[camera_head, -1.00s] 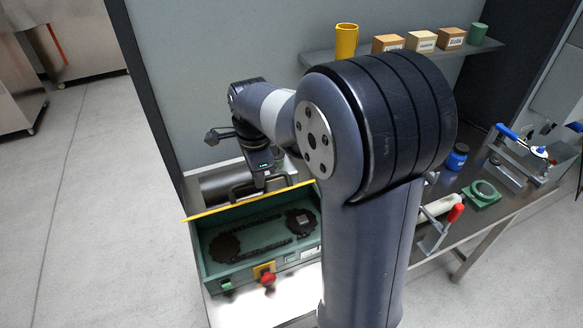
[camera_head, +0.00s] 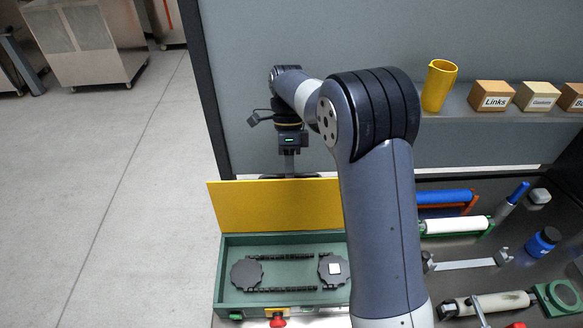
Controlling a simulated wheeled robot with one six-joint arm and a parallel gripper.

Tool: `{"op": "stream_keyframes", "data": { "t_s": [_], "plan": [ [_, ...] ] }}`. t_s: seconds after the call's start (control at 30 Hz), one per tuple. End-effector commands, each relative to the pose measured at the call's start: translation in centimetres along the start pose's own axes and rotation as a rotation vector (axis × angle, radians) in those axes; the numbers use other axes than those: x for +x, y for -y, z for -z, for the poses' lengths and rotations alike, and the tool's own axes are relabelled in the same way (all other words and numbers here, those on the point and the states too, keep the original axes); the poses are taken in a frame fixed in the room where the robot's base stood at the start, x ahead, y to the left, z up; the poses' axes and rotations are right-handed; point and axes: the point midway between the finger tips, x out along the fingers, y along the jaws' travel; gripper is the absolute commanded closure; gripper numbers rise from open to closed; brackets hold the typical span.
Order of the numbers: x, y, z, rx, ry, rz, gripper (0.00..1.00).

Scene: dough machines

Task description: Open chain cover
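The yellow chain cover (camera_head: 277,206) stands raised along the back edge of the green machine box (camera_head: 224,283). Its broad face is turned toward me. Inside the open box, a dark chain (camera_head: 288,257) runs around two sprockets, the left one (camera_head: 247,273) and the right one (camera_head: 333,268). My gripper (camera_head: 289,166) is behind the top edge of the cover, pointing down.
My arm hides the box's right end. A red knob (camera_head: 277,320) is on the box front. On the right are a blue roller (camera_head: 443,196), a white roller (camera_head: 457,225) and a blue-capped jar (camera_head: 543,241). A shelf behind holds a yellow cup (camera_head: 439,85) and small boxes. Open floor lies left.

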Motion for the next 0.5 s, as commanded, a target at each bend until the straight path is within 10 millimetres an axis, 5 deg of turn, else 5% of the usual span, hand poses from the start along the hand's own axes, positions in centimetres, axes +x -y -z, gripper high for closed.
{"op": "stream_keyframes", "data": {
  "t_s": [0.5],
  "plan": [
    [0.95,0.3,0.14,0.001,-0.006,-0.044,1.0]
  ]
}}
